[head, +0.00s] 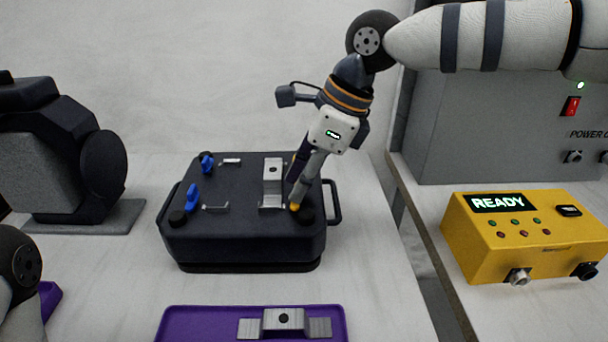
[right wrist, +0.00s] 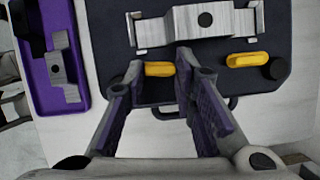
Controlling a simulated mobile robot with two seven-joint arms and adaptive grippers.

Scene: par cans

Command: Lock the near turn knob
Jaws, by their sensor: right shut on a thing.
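A yellow turn knob (head: 295,206) is at the near right of a black case (head: 240,240). In the right wrist view this near knob (right wrist: 160,69) sits between the fingertips, and a second yellow knob (right wrist: 247,59) is farther along the same side. My right gripper (head: 293,203) points down and is shut on the near yellow knob. A metal bracket (head: 272,172) stands on the case beside it. Two blue knobs (head: 192,198) (head: 206,163) are on the left side of the lid.
A purple tray (head: 175,322) with another metal bracket (head: 284,320) lies in front of the case. A yellow box (head: 520,243) reading READY and a grey power cabinet (head: 480,130) stand at right. A black device (head: 60,160) stands at left.

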